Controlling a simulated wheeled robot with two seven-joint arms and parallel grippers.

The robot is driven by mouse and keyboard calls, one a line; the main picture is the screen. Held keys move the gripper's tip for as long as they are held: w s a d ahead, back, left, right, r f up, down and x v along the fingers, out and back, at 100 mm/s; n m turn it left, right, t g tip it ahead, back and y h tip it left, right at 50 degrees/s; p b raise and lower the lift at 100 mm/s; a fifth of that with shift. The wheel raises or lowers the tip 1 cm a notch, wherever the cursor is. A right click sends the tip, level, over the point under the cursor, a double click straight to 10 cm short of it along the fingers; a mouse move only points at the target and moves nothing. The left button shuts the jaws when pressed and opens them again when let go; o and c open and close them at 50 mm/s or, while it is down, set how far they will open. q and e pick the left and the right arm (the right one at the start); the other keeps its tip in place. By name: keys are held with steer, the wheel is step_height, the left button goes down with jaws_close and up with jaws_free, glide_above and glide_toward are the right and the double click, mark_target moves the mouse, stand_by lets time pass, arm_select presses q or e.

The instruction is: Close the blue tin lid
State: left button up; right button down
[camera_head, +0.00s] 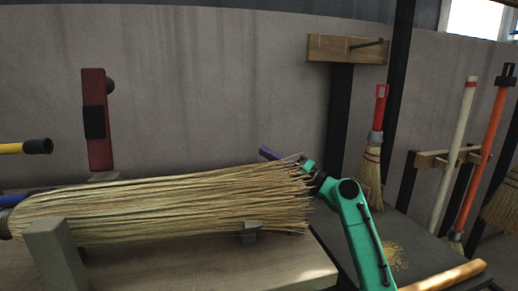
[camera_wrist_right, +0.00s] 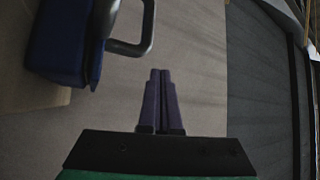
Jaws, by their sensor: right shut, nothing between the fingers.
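A blue box-like object (camera_wrist_right: 58,45), which looks like the blue tin, is at the upper left of the right wrist view, cut off by the top edge. A grey bent loop or handle (camera_wrist_right: 147,32) stands out on its right side. I cannot tell how its lid stands. My right gripper (camera_wrist_right: 160,72) has its two purple fingers shut together and empty, apart from the blue object and to its lower right. In the head view, the right gripper's purple tip (camera_head: 268,153) shows behind the bristles, mostly hidden. The tin is not visible there. My left gripper is not in view.
A large straw broom head (camera_head: 170,208) lies across the wooden bench (camera_head: 250,272), between grey blocks. A red upright post (camera_head: 97,120) stands behind it. A small broom (camera_head: 373,150) and long handles (camera_head: 452,155) stand at the right. A wooden rod (camera_head: 445,277) lies at lower right.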

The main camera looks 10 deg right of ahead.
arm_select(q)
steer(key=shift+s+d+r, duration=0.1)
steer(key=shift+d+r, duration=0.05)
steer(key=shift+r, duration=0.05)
arm_select(e)
steer(key=shift+s+f, duration=0.1)
steer(key=shift+s, duration=0.05)
stand_by(0.3)
steer(key=shift+s+d+f, duration=0.15)
steer(key=shift+s+f, duration=0.05)
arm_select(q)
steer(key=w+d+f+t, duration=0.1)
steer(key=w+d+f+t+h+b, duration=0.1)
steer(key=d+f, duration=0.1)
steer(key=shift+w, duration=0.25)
arm_select(e)
steer(key=v, duration=1.4)
